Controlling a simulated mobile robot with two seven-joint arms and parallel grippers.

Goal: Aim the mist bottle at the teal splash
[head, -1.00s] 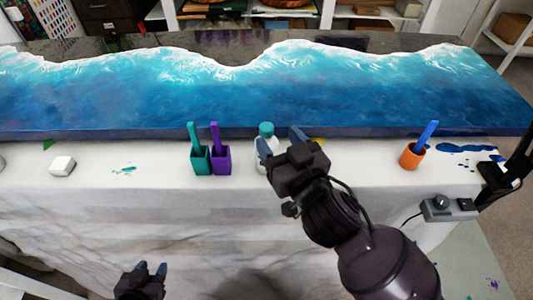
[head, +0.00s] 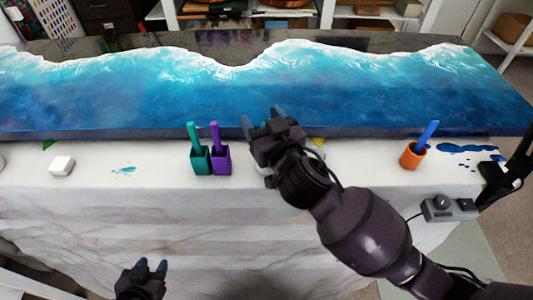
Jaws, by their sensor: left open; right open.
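The teal splash (head: 124,170) is a small smear on the white worktop, left of the teal and purple cups. The mist bottle, pale with a teal top, is almost wholly hidden behind my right gripper; only a pale sliver of it (head: 262,169) shows. My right gripper (head: 262,117) is open, with its fingertips over the front edge of the blue slab in the picture. Whether it touches the bottle cannot be seen. My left gripper (head: 151,266) is open and empty at the lower left, in front of the worktop.
A teal cup (head: 200,163) and a purple cup (head: 221,163), each holding a stick, stand left of my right gripper. A white block (head: 62,165) lies left of the splash. An orange cup (head: 411,157) stands at the right. The blue wave slab (head: 150,105) spans the back.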

